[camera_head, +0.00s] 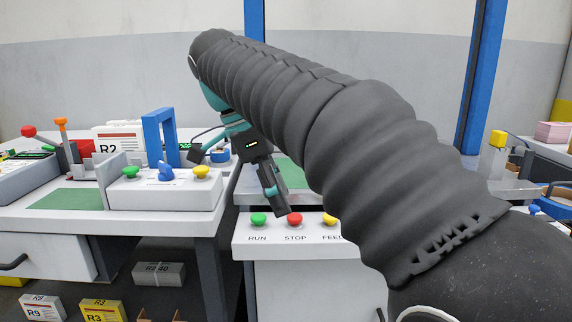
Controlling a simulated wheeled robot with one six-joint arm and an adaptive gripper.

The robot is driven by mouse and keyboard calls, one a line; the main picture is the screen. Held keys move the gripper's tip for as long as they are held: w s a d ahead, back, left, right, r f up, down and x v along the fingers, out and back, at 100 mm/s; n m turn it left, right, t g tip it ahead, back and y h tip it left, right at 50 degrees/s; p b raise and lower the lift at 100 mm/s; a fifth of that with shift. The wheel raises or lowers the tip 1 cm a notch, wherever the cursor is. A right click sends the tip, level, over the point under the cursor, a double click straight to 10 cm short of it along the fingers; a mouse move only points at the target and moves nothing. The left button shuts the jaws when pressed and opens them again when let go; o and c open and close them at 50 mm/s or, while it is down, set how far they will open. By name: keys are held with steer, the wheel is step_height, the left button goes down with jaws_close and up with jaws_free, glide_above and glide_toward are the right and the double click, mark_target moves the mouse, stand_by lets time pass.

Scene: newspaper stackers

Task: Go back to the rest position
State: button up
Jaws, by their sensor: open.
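My gripper (270,200) hangs from the end of my arm, near the middle of the picture. It points down and is open, with nothing seen between its fingers. It is above and behind the button panel with a green RUN button (259,219), a red STOP button (295,219) and a yellow FEED button (330,219). My arm, in a dark ribbed sleeve, crosses from the lower right to the upper middle and hides much of the bench behind it.
A control box (165,193) with a green button, blue knob and yellow button stands on the left bench. A blue frame (150,137) rises behind it. Labelled bundles R9 (43,308) and R3 (103,310) lie below. A blue post (480,75) stands at right.

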steer(key=s+d+f+n+t+y, duration=0.25)
steer(key=s+d+f+n, duration=0.35)
steer(key=d+f+n, duration=0.4)
steer(key=s+d+f+n+t+y, duration=0.1)
steer(key=s+d+f+n+t, duration=0.2)
steer(key=s+d+f+n, duration=0.4)
step_height(320, 180, down, 5)
steer(key=shift+s+r+y, duration=0.15)
steer(key=shift+s+y, duration=0.2)
steer(key=shift+s, duration=0.5)
